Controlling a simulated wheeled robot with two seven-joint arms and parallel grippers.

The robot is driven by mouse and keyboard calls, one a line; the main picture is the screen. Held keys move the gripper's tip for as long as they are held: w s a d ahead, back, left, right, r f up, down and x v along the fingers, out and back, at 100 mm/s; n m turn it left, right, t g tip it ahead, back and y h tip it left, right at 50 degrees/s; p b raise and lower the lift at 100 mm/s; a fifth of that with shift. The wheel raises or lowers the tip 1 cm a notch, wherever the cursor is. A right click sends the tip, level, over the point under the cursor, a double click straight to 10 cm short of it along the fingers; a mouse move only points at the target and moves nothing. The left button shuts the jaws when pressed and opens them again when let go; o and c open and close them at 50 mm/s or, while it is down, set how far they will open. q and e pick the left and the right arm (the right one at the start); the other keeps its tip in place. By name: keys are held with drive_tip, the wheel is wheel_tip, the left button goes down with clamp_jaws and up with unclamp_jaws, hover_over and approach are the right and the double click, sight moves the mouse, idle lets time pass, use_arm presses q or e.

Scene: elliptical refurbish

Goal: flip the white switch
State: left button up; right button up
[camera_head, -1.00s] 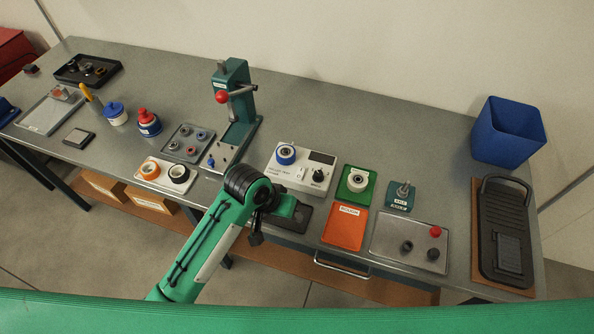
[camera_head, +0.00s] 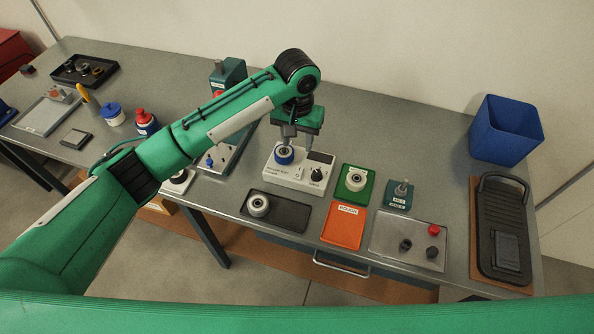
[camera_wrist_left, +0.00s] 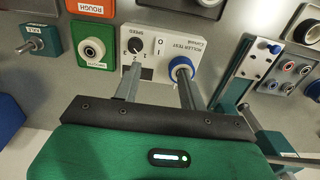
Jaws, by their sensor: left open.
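My left gripper (camera_head: 299,143) hangs over the back of the unit, fingers pointing down, open and empty. In the left wrist view my left gripper (camera_wrist_left: 157,82) spans the switch's width, one finger towards the knob, the other towards the blue roller.
A teal press (camera_head: 229,72) stands to the left, partly behind my arm.

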sight(297, 177)
use_arm(q)
wheel_tip(297, 177, down, 12)
drive_tip(key=p, duration=0.3)
drive_tip(key=shift+p, duration=0.4)
drive_tip(key=shift+f, duration=0.9)
drive_tip(key=shift+c, duration=0.4)
